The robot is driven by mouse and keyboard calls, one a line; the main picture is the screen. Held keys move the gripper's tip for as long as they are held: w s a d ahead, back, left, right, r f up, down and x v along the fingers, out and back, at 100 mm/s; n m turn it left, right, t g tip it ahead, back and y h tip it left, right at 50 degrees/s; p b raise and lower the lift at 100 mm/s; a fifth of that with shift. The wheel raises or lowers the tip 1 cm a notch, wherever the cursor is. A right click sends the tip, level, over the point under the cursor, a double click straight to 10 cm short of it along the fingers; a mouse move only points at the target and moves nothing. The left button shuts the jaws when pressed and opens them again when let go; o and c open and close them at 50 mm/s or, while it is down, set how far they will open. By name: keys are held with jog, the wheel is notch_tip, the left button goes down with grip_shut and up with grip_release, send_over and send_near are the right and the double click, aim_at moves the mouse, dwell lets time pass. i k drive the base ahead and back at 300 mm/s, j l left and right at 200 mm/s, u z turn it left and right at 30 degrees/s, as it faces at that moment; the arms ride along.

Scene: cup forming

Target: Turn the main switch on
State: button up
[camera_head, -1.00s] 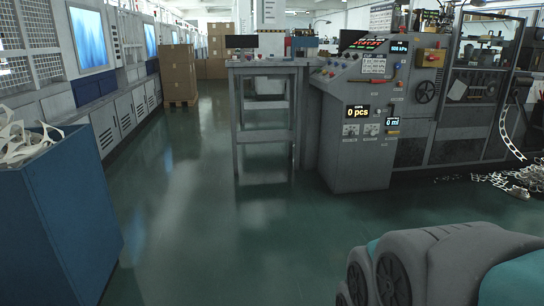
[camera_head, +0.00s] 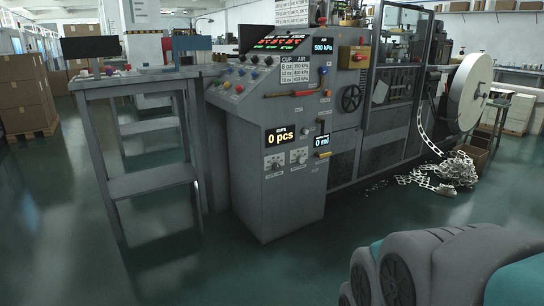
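The grey cup forming machine (camera_head: 262,185) stands in the middle of the head view, closer to the centre than the wall behind it. On its upper front is a yellow-orange box with a small red part (camera_head: 354,57), which looks like the main switch; its position is too small to read. Beside it a display reads 500 kPa (camera_head: 323,46). My gripper is not in view.
A grey stand (camera_head: 150,182) with a shelf is left of the machine. Cardboard boxes (camera_head: 25,108) stand at far left. A white reel (camera_head: 469,92) and a pile of punched scrap (camera_head: 458,168) are at right. The green floor in front is clear.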

aim_at(358, 57)
jog(key=i+l+z, duration=0.2)
jog(key=i+z, duration=0.2)
jog(key=i+l+z, duration=0.1)
jog(key=i+z, duration=0.15)
jog(key=z, duration=0.15)
jog(key=i+z, duration=0.4)
jog(key=i+j+z, duration=0.15)
jog(key=i+z, duration=0.25)
jog(key=k, duration=0.1)
